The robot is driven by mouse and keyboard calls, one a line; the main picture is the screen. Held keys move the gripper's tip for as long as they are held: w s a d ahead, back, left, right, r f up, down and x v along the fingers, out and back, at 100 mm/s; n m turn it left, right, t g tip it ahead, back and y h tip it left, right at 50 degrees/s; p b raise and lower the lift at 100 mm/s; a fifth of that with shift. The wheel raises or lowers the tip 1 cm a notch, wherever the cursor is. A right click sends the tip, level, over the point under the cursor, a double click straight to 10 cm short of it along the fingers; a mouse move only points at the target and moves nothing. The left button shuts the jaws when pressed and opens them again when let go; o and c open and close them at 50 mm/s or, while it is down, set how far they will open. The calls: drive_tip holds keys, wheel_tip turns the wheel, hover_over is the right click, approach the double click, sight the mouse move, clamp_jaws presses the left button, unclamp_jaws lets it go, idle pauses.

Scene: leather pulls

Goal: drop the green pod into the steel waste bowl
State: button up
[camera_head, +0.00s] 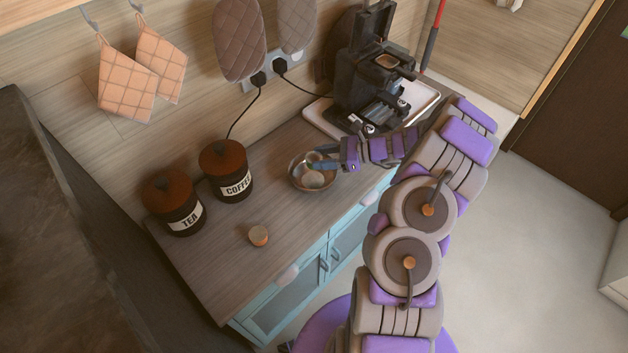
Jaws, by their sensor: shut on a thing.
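The steel waste bowl (296,180) stands on the wooden counter, near its front edge. My gripper (313,163) reaches in from the right, with its fingertips over the bowl. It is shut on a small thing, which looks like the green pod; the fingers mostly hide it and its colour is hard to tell. A pale round shape shows inside the bowl, below the fingers; I cannot tell what it is.
The coffee canister (228,172) and tea canister (175,203) stand left of the bowl. A black coffee machine (372,75) stands on a white tray (424,96) behind my arm.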

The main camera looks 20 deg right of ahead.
drive_tip(key=shift+a+f+b, duration=0.1)
drive_tip(key=shift+f+b, duration=0.3)
drive_tip(key=shift+f, duration=0.4)
drive_tip(key=shift+d, duration=0.7)
drive_tip(key=o, duration=0.6)
drive_tip(key=shift+d, duration=0.15)
drive_tip(key=o, duration=0.5)
drive_tip(key=shift+a, duration=0.7)
drive_tip(key=shift+s+d+r, duration=0.1)
drive_tip(key=shift+d, duration=0.25)
drive_tip(key=p+v, duration=0.3)
drive_tip(key=v, duration=1.3)
drive_tip(key=shift+s+d, duration=0.2)
drive_tip(key=shift+d, duration=0.1)
drive_tip(key=shift+a+r, duration=0.1)
drive_tip(key=shift+a, duration=0.1)
